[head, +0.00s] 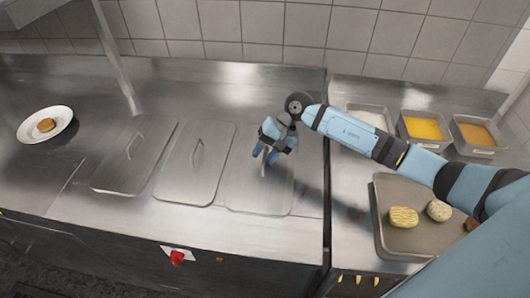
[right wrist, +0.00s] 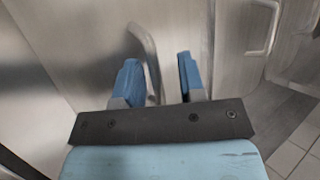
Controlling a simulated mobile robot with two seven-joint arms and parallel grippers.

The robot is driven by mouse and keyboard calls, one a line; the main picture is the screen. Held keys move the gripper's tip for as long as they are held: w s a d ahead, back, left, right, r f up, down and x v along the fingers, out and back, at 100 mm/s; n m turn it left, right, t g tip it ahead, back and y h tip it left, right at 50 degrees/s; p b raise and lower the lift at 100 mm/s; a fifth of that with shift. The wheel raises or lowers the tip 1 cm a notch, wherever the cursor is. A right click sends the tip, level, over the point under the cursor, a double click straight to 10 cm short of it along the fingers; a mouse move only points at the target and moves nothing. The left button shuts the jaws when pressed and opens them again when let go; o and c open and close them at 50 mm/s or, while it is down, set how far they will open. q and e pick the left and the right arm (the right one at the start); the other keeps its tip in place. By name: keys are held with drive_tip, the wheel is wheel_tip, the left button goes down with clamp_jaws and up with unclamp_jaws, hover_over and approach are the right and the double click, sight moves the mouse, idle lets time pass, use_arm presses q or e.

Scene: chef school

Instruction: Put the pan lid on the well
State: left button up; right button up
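A flat steel pan lid (head: 245,200) lies at the right end of a row of three lids on the steel counter. It looks level with the counter, and I cannot see the well under it. My right gripper (head: 266,154) is over this lid, at its handle. In the right wrist view the lid's upright handle (right wrist: 146,50) stands between the two blue fingers of the gripper (right wrist: 158,78). The fingers are apart, with a visible gap beside the handle on the right. My left gripper is not in view.
Two more handled lids, a middle one (head: 205,185) and a left one (head: 125,175), lie alongside. A white plate (head: 28,132) with food stands far left. A tray (head: 388,235) with food and several food-filled containers are at the right. A post (head: 118,60) rises behind.

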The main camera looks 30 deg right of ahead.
drive_tip(key=shift+r+p, duration=0.95)
drive_tip(key=shift+p, duration=0.2)
drive_tip(key=shift+d+r+b, duration=0.4)
drive_tip(key=shift+d+b, duration=0.4)
drive_tip(key=shift+b, duration=0.1)
use_arm(q)
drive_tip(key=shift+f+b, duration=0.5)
drive_tip(key=shift+b, duration=0.45)
use_arm(e)
drive_tip(key=v, duration=0.9)
drive_tip(key=shift+r, duration=0.4)
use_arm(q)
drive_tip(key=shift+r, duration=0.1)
use_arm(e)
drive_tip(key=shift+s+d, duration=0.1)
drive_tip(key=shift+f, duration=0.1)
